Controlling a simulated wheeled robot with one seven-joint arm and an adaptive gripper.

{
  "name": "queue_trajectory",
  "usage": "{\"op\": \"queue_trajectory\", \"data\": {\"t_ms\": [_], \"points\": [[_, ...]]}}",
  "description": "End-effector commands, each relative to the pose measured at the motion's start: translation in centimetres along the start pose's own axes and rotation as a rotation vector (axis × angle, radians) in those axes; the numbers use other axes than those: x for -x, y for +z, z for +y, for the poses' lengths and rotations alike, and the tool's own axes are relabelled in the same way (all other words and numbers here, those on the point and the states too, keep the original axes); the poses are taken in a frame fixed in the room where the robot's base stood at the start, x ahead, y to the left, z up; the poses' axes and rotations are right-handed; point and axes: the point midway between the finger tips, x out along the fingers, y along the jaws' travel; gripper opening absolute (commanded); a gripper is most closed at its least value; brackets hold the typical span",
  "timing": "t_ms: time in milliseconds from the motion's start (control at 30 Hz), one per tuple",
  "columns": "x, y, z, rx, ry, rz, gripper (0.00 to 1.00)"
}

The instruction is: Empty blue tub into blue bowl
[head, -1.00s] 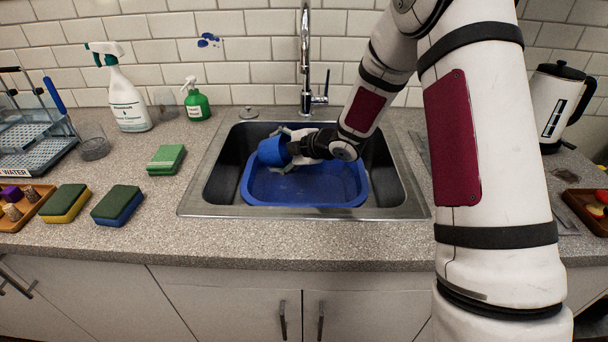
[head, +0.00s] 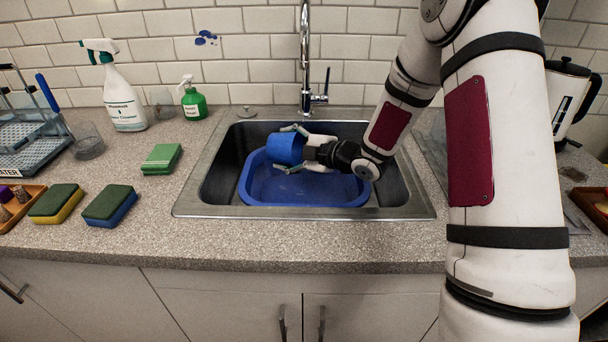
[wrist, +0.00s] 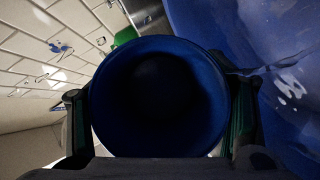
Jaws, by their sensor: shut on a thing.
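My gripper (head: 290,149) is shut on a small blue tub (head: 283,150), one finger on each side of it. It holds the tub tipped well over on its side above the blue bowl (head: 312,190). The blue bowl is a wide basin standing in the sink. In the wrist view the round tub (wrist: 158,97) fills the middle, dark in its centre, between the gripper's fingers (wrist: 160,110). The bowl (wrist: 290,100) shows at the right there, with pale glints on it. I cannot make out any contents in the tub or the bowl.
The metal sink rim (head: 300,212) surrounds the bowl, and the tap (head: 305,60) rises behind it. Sponges (head: 110,205), a spray bottle (head: 124,95) and a green soap bottle (head: 193,103) stand on the left counter. A kettle (head: 568,100) is at the right.

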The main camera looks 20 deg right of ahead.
Motion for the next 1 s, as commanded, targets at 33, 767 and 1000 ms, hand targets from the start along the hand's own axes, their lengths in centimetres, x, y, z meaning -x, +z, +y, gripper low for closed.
{"op": "queue_trajectory", "data": {"t_ms": [33, 767, 1000], "points": [[0.0, 0.3, -0.2, -0.012, 0.023, 0.012, 0.56], [1.1, 0.2, 0.6, -0.077, 0.188, 0.116, 0.56], [2.2, -0.3, 2.2, -0.127, 0.312, 0.195, 0.56]]}}
